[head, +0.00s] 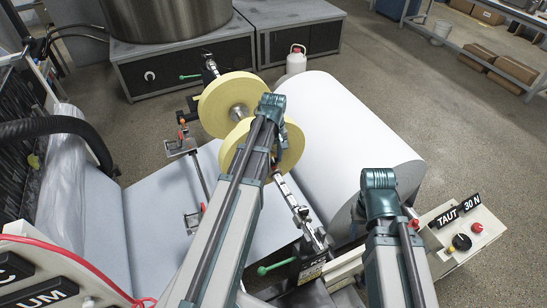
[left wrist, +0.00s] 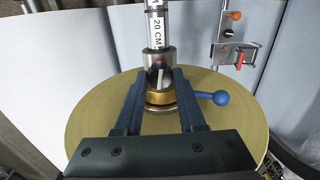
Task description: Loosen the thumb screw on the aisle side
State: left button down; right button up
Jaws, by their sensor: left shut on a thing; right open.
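In the left wrist view, a steel collar (left wrist: 160,58) sits on the shaft, with a flat upright thumb screw tab (left wrist: 161,76) on its near face. My left gripper (left wrist: 164,82) is shut on this thumb screw, one finger on each side. Below it are a brass ring (left wrist: 160,98) and a blue ball-ended lever (left wrist: 218,97). The head view shows the two yellow discs (head: 219,101), the nearer one partly behind my left arm. My left gripper (head: 281,150) is at the nearer disc, its fingertips hidden there. My right arm stands at lower right; its gripper fingers are hidden.
A large white paper roll (head: 335,130) lies right of the discs. A control box (head: 470,238) with a black knob and red button is at the right. A green-handled lever (head: 275,266) stands out near the front. A white jug (head: 297,60) is behind.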

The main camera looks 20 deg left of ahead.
aim_at(273, 160)
pick_arm(q)
jog(key=c, duration=0.5)
grip_release()
jog(key=shift+r, duration=0.15)
notch_tip(273, 160, up, 14)
jog(key=p, duration=1.4)
jog(key=shift+f, duration=0.25)
